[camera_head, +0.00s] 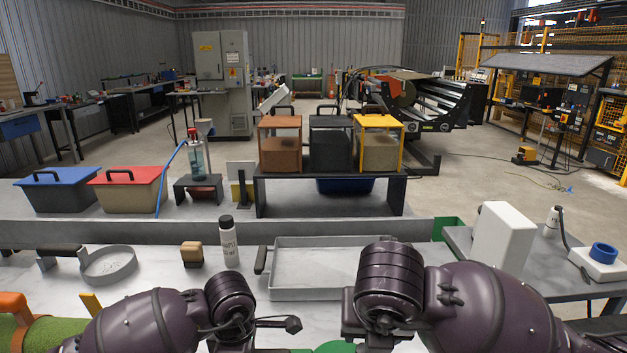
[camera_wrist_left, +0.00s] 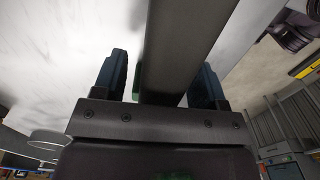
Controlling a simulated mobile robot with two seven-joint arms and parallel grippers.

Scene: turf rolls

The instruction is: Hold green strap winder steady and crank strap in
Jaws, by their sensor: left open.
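In the left wrist view my left gripper (camera_wrist_left: 162,78) is open. Its two dark fingers stand on either side of a long dark grey bar (camera_wrist_left: 178,45), with some gap visible, so the bar lies between them without a clear grip. A small green patch (camera_wrist_left: 135,85) shows beside the left finger. In the head view a green piece (camera_head: 335,347) shows at the bottom edge between my arms; most of it is cut off, and I cannot tell if it is the strap winder. No strap or crank can be made out. My right gripper is out of view, below the picture.
A green turf roll (camera_head: 60,335) with an orange handle lies at the lower left. A grey tray (camera_head: 320,292), white bottle (camera_head: 228,245), wooden-topped block (camera_head: 191,254) and round pan (camera_head: 108,265) stand on the bench. A white box (camera_head: 503,238) is at right.

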